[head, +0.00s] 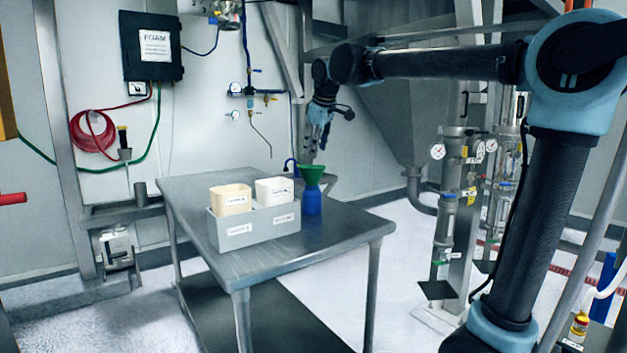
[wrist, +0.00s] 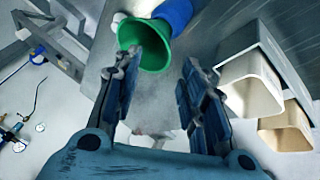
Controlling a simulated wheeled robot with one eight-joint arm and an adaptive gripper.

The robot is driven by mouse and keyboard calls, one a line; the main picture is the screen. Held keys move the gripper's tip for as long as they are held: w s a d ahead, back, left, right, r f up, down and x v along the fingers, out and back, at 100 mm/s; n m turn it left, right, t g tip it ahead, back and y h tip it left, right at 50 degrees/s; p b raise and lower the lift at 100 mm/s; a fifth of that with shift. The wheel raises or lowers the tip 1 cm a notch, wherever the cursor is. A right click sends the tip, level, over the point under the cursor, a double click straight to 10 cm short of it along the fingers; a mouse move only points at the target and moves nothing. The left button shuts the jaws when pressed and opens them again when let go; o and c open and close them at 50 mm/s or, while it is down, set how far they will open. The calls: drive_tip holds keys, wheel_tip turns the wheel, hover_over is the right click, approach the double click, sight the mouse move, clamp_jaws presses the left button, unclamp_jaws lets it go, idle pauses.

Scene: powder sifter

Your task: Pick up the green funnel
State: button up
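The green funnel (head: 312,174) sits upright on top of a blue bottle (head: 312,203) at the back of the metal table. In the wrist view the funnel (wrist: 146,44) shows its wide mouth toward the camera, with the blue bottle (wrist: 176,14) behind it. My gripper (head: 318,140) hangs above and beyond the funnel in the head view. In the wrist view my gripper's two fingers (wrist: 160,72) are spread apart with nothing between them. The left finger's tip is close to the funnel's rim; I cannot tell whether they touch.
A grey tray (head: 250,230) on the metal table (head: 345,228) holds a cream container (head: 231,199) and a white container (head: 274,191), left of the bottle. The table's right part is clear. Pipes and gauges (head: 438,151) stand to the right.

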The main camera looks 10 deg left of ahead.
sight(307, 183)
drive_tip(key=x, duration=1.2)
drive_tip(key=shift+s+a+f, duration=0.1)
drive_tip(key=shift+f, duration=0.1)
clamp_jaws()
